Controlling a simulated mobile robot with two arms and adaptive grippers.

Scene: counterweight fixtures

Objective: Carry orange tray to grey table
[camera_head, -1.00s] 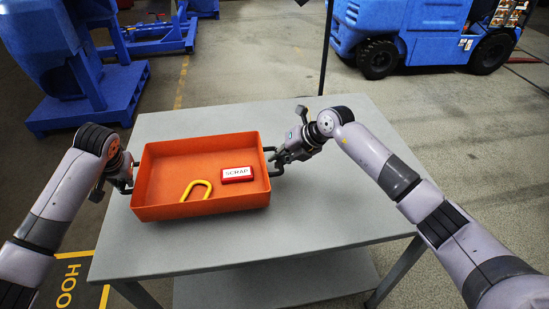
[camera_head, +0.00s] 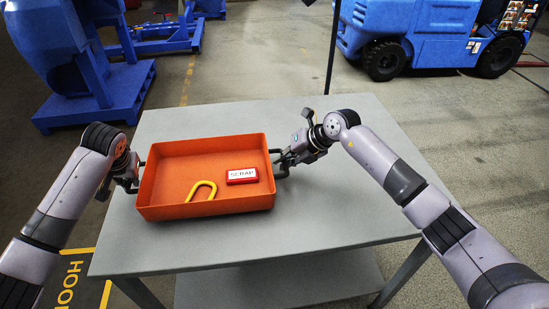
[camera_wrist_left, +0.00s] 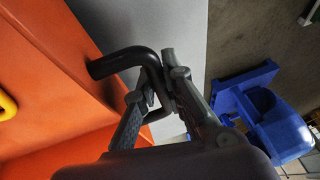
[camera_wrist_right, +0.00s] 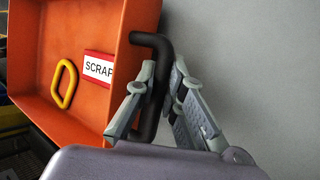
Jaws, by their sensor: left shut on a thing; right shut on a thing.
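The orange tray (camera_head: 165,212) is over the grey table (camera_head: 325,215) and looks level. I cannot tell if its underside touches the top. My left gripper (camera_head: 133,176) is shut on the tray's left black handle, and the left wrist view shows this handle (camera_wrist_left: 122,61) between the fingers. My right gripper (camera_head: 284,162) is shut on the right black handle, which shows between the fingers in the right wrist view (camera_wrist_right: 152,40).
The table has bare room behind, right and in front of the tray. A dark pole (camera_head: 332,45) stands behind the table. A blue machine on a pallet (camera_head: 95,100) stands back left. A blue vehicle (camera_head: 430,40) stands back right.

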